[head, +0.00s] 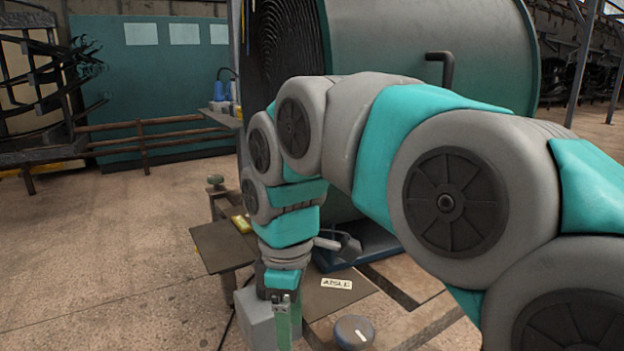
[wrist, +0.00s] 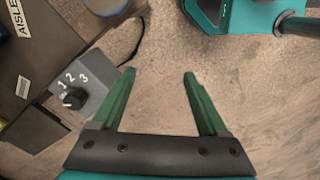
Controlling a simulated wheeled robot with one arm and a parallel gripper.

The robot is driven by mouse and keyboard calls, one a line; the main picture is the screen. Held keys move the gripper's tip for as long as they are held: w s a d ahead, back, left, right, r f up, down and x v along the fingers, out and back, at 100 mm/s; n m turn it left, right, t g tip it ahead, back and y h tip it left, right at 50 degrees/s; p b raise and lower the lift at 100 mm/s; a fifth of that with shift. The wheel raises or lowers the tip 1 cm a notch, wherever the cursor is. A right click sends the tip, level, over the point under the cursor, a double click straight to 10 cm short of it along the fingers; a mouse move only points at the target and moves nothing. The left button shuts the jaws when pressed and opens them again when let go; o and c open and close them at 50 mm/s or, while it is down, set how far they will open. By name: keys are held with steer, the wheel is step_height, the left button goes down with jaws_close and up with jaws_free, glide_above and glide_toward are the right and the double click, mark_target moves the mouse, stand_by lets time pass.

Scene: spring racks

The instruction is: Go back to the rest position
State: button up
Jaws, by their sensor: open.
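My gripper (head: 284,322) hangs down from my grey and teal arm near the bottom middle of the head view. In the wrist view my gripper (wrist: 159,76) has its two green fingers spread apart. Nothing is between them, only bare floor lies below. A grey box (wrist: 92,98) marked 1, 2, 3 with a black knob is just left of the fingers, apart from them. The box also shows in the head view (head: 255,322), beside and partly behind the gripper.
A dark table top with an AISLE label (head: 337,284) lies right of the gripper. A round grey item (head: 354,331) is in front of it. A large teal drum (head: 430,45) stands behind my arm. The floor at left (head: 110,260) is clear. A rusty rail (head: 150,130) runs farther back.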

steer(key=s+d+f+m+g, duration=0.1)
steer(key=s+d+f+m, duration=1.3)
steer(key=s+d+m, duration=0.2)
steer(key=shift+s+d+f, duration=0.15)
steer(key=shift+s+d, duration=0.9)
steer(key=shift+s, duration=0.05)
steer(key=shift+c, duration=0.4)
